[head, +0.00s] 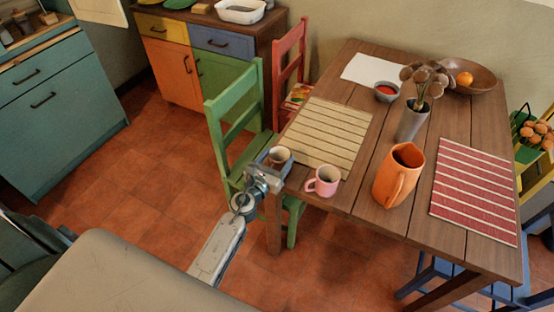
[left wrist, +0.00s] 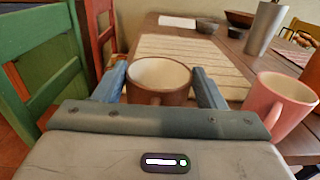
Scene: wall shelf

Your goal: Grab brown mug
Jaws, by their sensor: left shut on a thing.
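The brown mug (head: 279,157) is at the near left corner of the wooden table, beside the pink mug (head: 324,181). My left gripper (head: 270,160) reaches it from the left and is shut on it. In the left wrist view, the brown mug (left wrist: 158,79) stands upright between the two blue-grey fingers of my left gripper (left wrist: 160,88), with its pale inside showing. I cannot tell whether its base touches the table. My right gripper is not in view.
The pink mug (left wrist: 279,103) is close on the right of the gripper. A striped beige placemat (head: 327,135) lies behind the mugs. An orange pitcher (head: 399,176) stands further right. A green chair (head: 237,125) is close on the left of the table.

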